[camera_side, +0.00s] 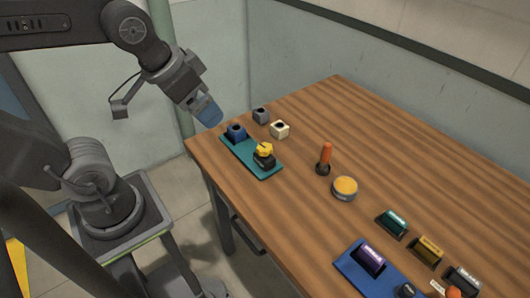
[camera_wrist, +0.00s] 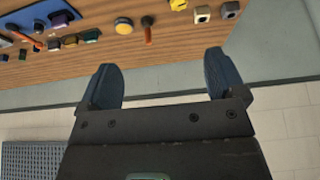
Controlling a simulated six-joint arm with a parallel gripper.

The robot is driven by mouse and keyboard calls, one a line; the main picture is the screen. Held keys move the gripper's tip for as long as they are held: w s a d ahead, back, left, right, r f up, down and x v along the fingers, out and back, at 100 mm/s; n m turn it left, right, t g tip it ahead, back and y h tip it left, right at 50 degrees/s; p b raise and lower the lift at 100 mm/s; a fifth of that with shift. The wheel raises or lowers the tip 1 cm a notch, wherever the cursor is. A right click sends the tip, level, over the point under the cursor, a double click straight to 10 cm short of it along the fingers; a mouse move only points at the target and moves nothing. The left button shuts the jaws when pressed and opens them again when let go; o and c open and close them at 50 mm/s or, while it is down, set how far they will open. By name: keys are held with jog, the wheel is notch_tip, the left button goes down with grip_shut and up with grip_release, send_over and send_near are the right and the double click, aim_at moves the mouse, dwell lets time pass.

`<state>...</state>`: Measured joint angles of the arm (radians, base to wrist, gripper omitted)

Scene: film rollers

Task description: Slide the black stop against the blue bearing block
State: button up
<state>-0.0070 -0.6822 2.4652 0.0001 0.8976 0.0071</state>
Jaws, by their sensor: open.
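The blue bearing block (camera_side: 236,132) stands at the far left end of a teal base plate (camera_side: 262,170) near the table's left edge. The black stop (camera_side: 264,161) with a yellow knob on top (camera_side: 264,149) sits on the same plate, toward its near right end. A gap of bare plate shows between stop and block. My gripper (camera_side: 208,114) is in the air above and left of the block, touching nothing. In the wrist view my gripper (camera_wrist: 163,82) has its two blue fingers wide apart and empty. The yellow knob (camera_wrist: 178,4) is cut by that view's top edge.
A cream block (camera_side: 279,129) and a grey block (camera_side: 261,115) stand just behind the plate. An orange-handled tool (camera_side: 325,160) and a yellow-topped round tin (camera_side: 344,188) are to the right. A blue tray (camera_side: 350,272) and several coloured rollers lie nearer the front. The back table is clear.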

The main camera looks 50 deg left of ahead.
jog(key=w+a+f+g, duration=0.2)
jog(key=w+f+g, duration=0.15)
jog(key=w, duration=0.55)
jog(key=g, duration=0.2)
send_over(264, 156)
jog(key=w+a, duration=0.1)
jog(key=a, duration=0.1)
notch_tip(264, 156, down, 10)
jog(key=f, duration=1.4)
jog(key=shift+w+d+f, duration=0.15)
jog(key=shift+w, duration=0.1)
jog(key=shift+c, duration=0.3)
